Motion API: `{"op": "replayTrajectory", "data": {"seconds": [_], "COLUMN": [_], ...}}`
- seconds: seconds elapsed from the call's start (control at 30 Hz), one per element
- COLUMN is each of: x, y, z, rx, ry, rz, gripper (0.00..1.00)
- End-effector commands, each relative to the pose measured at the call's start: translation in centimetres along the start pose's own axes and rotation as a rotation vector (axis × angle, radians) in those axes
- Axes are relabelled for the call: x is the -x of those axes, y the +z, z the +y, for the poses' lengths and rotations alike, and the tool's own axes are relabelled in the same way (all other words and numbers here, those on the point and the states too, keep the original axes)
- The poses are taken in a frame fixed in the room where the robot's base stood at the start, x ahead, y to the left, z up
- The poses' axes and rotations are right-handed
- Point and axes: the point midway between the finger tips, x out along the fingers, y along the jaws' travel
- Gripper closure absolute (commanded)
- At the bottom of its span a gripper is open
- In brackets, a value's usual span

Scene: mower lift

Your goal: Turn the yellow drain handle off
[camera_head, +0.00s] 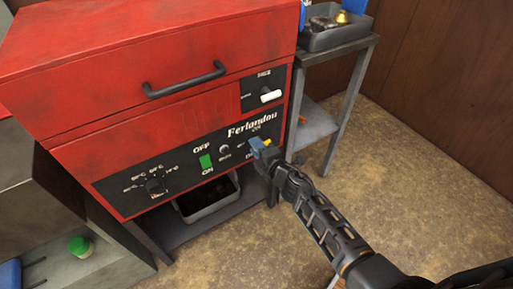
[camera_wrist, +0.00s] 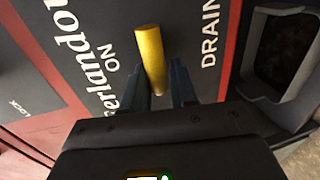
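The yellow drain handle (camera_wrist: 150,50) is a short rounded bar on the black front panel, between the printed words ON and DRAIN.
The red machine (camera_head: 150,55) has a black pull bar (camera_head: 185,82), a green switch (camera_head: 206,161), a dial (camera_head: 155,185) and a white knob (camera_head: 270,95). A grey tray (camera_head: 210,208) sits below. A grey side table (camera_head: 345,48) stands right; the floor (camera_head: 420,170) there is clear.

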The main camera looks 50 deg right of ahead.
Motion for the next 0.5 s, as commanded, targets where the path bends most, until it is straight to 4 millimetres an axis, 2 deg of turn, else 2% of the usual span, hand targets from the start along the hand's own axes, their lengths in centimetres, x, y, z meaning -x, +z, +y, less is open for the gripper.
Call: {"op": "replayTrajectory", "data": {"seconds": [0.03, 0.13, 0.37, 0.5], "x": [0.02, 0.01, 0.05, 0.95], "y": [-0.03, -0.01, 0.01, 0.01], "z": [-0.06, -0.03, 0.02, 0.05], "rx": [0.0, 0.0, -0.001, 0.0], "ry": [-0.001, 0.0, 0.0, 0.0], "rz": [0.001, 0.0, 0.0, 0.0], "gripper": [0.68, 0.58, 0.58, 0.58]}}
